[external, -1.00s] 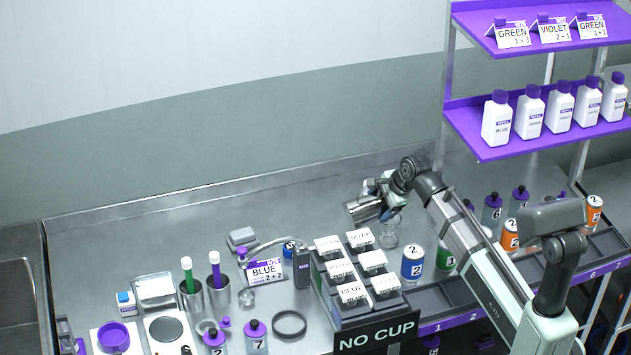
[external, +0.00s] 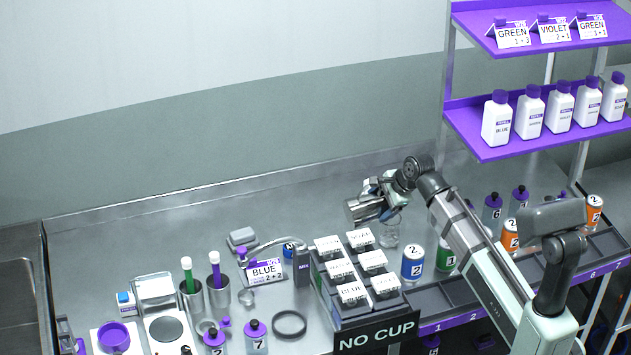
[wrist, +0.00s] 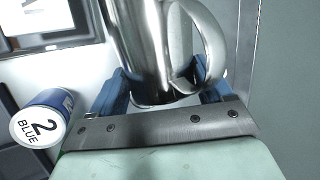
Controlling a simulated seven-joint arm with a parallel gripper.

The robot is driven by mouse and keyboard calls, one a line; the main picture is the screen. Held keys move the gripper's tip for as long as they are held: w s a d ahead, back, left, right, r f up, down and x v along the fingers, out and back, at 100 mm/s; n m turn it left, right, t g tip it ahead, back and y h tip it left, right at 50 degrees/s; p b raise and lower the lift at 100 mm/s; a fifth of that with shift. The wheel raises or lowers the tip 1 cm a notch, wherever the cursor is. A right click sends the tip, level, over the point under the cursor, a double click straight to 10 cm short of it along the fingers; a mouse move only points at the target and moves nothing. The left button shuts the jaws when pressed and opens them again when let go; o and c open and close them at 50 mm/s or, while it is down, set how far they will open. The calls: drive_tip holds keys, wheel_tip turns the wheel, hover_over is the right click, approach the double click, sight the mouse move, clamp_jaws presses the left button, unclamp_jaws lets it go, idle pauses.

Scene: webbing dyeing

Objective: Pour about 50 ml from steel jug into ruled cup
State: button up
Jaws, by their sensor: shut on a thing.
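My gripper (external: 382,196) is shut on the steel jug (external: 361,209) and holds it above the counter, behind the block of white labelled boxes. The jug lies strongly tilted, with its mouth end towards the left. In the wrist view the jug (wrist: 158,45) sits between the blue fingers, its handle on the right. The clear ruled cup (external: 389,233) stands upright on the counter just below the gripper and jug. Its marks and any liquid level are too small to read. No stream of liquid can be made out.
A blue can marked 2 (external: 412,263) and a green can (external: 446,256) stand right of the white boxes (external: 341,270). A NO CUP sign (external: 376,337) fronts them. Purple shelves (external: 530,118) with white bottles rise at the right. The counter's back left is clear.

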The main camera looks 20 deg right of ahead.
sight(369, 200)
drive_tip(key=a+h, duration=0.2)
drive_tip(key=shift+a+f+n, duration=0.2)
drive_tip(key=shift+a+n, duration=0.1)
drive_tip(key=shift+a, duration=0.05)
drive_tip(key=shift+a+r+n+h, duration=0.2)
drive_tip(key=shift+r+h, duration=0.3)
drive_tip(key=shift+h, duration=0.3)
drive_tip(key=shift+a+r+n+h, duration=0.2)
drive_tip(key=shift+r+h, duration=0.25)
drive_tip(key=shift+h, duration=0.35)
drive_tip(key=shift+a+b, duration=0.1)
drive_tip(key=shift+b, duration=0.2)
